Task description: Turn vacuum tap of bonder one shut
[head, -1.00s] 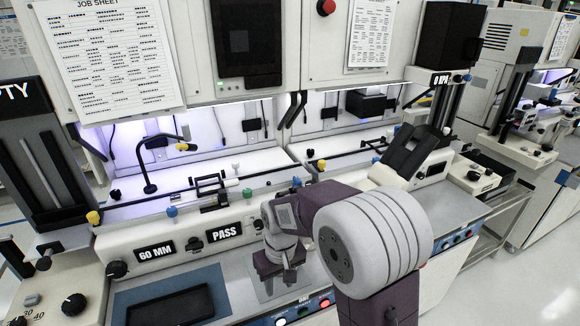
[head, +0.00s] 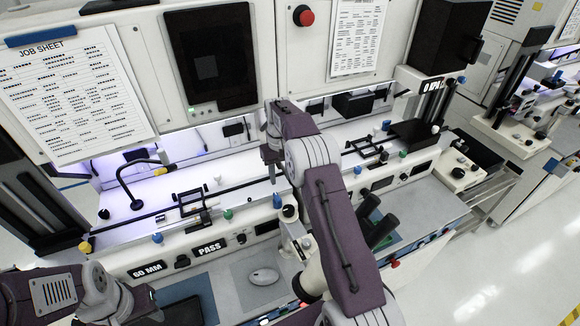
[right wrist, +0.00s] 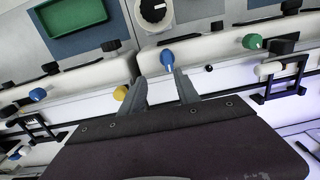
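My right gripper (head: 270,160) is over the white bench of the near bonder in the head view, pointing down. In the right wrist view its two grey fingers (right wrist: 160,80) stand apart. A blue tap knob (right wrist: 167,58) shows between and just beyond their tips, and I cannot tell whether they touch it. It appears to be the blue knob (head: 277,200) below the gripper in the head view. A green knob (head: 228,214) is to its left. No readable label marks the vacuum tap. Part of my left arm shows at lower left, but its fingers do not.
A yellow knob (right wrist: 121,92) is close to one finger in the right wrist view. A black bent lamp (head: 130,185) stands on the bench at left. The front panel carries "60 MM" (head: 148,270) and "PASS" (head: 211,248) plates. A monitor (head: 213,57) hangs above.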

